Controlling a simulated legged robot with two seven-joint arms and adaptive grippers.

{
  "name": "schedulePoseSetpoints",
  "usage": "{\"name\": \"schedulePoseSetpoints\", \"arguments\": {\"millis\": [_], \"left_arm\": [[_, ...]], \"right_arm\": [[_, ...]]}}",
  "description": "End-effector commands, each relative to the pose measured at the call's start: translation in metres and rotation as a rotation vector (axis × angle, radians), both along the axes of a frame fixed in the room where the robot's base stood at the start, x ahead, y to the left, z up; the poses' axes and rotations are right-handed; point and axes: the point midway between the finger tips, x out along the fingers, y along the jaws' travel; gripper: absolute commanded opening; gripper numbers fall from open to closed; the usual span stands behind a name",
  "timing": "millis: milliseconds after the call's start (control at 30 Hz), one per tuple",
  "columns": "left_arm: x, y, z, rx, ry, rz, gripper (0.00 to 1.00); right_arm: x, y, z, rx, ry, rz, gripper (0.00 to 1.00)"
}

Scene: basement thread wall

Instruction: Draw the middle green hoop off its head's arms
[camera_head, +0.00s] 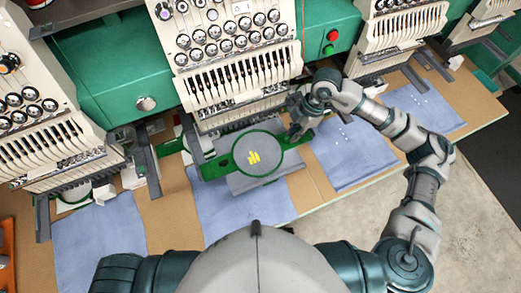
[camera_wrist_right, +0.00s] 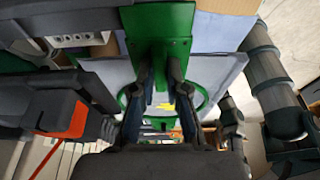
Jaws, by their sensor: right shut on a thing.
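The middle green hoop (camera_head: 213,168) is a round green ring with side plates, holding grey cloth with a yellow stitched mark (camera_head: 253,158). It lies in front of the middle sewing head (camera_head: 235,50). The head's dark left arm (camera_head: 191,138) reaches to the hoop's left plate; whether they touch is unclear. The right arm's end is hidden by my gripper. My right gripper (camera_head: 297,128) is shut on the hoop's right side plate. In the right wrist view, its fingers (camera_wrist_right: 160,85) flank the green plate (camera_wrist_right: 158,30), with the ring beyond. My left gripper is out of view.
Neighbouring heads stand at left (camera_head: 35,100) and right (camera_head: 390,35), with dark arms jutting forward. An orange-and-black object (camera_wrist_right: 65,115) is close at left in the wrist view. Open floor lies at right.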

Motion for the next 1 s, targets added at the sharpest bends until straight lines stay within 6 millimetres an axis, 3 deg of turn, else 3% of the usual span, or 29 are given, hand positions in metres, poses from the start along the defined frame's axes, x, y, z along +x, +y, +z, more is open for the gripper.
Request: {"name": "schedulePoseSetpoints", "arguments": {"millis": [500, 1000], "left_arm": [[0.001, 0.000, 0.012, 0.000, -0.004, 0.000, 0.00], [0.002, 0.000, 0.018, 0.000, -0.005, 0.000, 0.00]], "right_arm": [[-0.003, -0.001, 0.012, 0.000, 0.001, 0.000, 0.00], [-0.044, -0.016, 0.012, -0.001, 0.001, -0.001, 0.00]]}}
